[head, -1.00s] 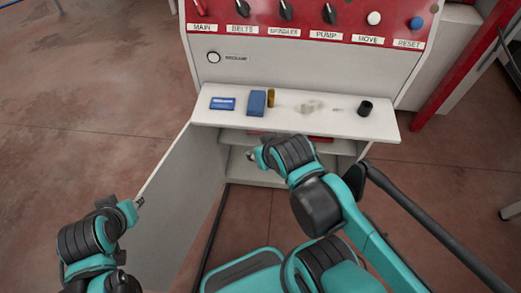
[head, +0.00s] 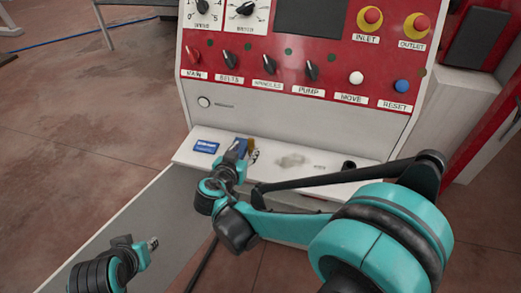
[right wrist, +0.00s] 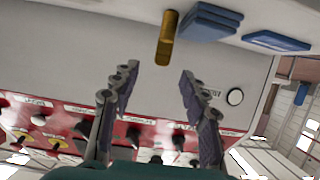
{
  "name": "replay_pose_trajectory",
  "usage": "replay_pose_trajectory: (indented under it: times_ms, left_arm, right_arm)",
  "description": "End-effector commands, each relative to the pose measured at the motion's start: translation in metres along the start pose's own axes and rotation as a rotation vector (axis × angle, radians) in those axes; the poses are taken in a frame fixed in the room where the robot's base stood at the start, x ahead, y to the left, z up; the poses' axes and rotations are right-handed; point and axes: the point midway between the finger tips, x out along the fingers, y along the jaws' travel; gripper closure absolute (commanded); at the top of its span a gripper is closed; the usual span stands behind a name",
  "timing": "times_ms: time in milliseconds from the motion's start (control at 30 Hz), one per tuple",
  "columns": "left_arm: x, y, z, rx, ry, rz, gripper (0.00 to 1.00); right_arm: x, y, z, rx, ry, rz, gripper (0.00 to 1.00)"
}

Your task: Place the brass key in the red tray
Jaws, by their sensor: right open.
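I cannot make out the brass key in either view. The red tray is not visible now either; the space below the shelf is hidden behind my arm and the shelf. My right gripper (head: 252,156) is over the left part of the shelf, beside the blue box (head: 240,145) and brass cylinder (head: 250,144). In the right wrist view its fingers (right wrist: 157,76) are apart and empty, with the brass cylinder (right wrist: 166,38) beyond the gap, apart from them. My left gripper (head: 153,243) is low at the left, away from the shelf; its jaws are too small to read.
The white shelf (head: 325,171) juts from the red and grey control panel (head: 290,92). A blue card (head: 206,147) lies at its left and a black cup (head: 349,165) stands at its right.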

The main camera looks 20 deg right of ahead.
Motion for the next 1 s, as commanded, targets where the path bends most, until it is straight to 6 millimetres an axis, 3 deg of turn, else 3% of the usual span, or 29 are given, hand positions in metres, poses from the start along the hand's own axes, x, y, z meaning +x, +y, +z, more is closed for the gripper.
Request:
replay_pose_trajectory:
  times_ms: [600, 833, 1000]
  left_arm:
    - [0.022, 0.0, 0.016, 0.0, 0.0, 0.0, 0.71]
    - [0.021, 0.0, 0.015, 0.0, 0.0, 0.0, 0.71]
    - [0.021, 0.0, 0.015, 0.0, 0.0, 0.0, 0.71]
  right_arm:
    - [0.074, -0.001, 0.003, 0.003, 0.001, 0.002, 0.55]
    - [0.076, -0.001, 0.002, 0.002, 0.001, 0.001, 0.55]
    - [0.075, -0.001, 0.002, 0.002, 0.001, 0.001, 1.0]
